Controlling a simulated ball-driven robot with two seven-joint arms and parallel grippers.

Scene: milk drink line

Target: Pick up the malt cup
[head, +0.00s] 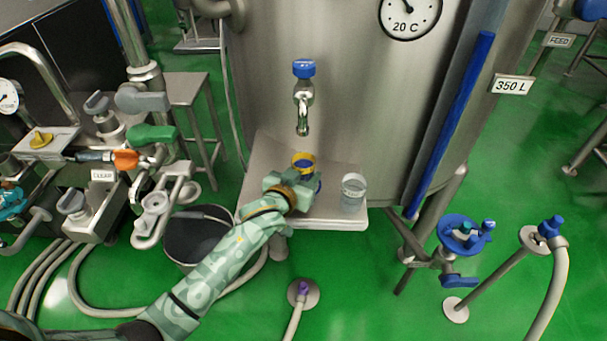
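A small cup with a yellow rim and a blue part below it (304,158) stands on the steel shelf (345,221) under the tap. It may be the malt cup, but I see no label on it. My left gripper (300,178) is at this cup, in front of it, and hides most of its lower body. The fingertips are hidden, so I cannot tell whether they are open or shut, or touching the cup. A clear cup (353,192) stands apart on the right of the shelf. My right gripper is not in view.
A steel tap (303,105) with a blue top hangs above the cup from the large tank (355,90). A dark bucket (197,240) stands on the floor left of the shelf. Valves and pipes (125,160) fill the left; a blue valve (465,233) is at right.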

